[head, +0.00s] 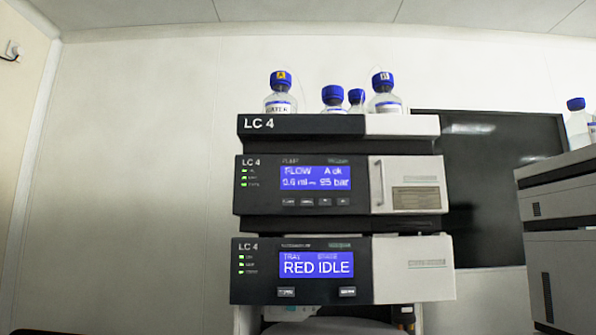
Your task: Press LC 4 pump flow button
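The LC 4 column stack stands in the middle of the head view. Its pump module (262,201) has a lit blue display (315,178) with text that looks like a flow line and "0.6 ml" and "95 bar". A row of small dark buttons sits under this display; the leftmost button (288,202) has a label that I cannot read with certainty. Green lights show at the left of the panel. Below it, a second LC 4 module (255,285) shows "RED IDLE" and has two buttons. Neither of my grippers is in view.
Several blue-capped bottles (279,98) stand on the top tray (300,126). A dark screen or window (490,190) is behind on the right. Another instrument stack (560,235) with a bottle (578,125) stands at the right edge. The pale wall on the left is bare.

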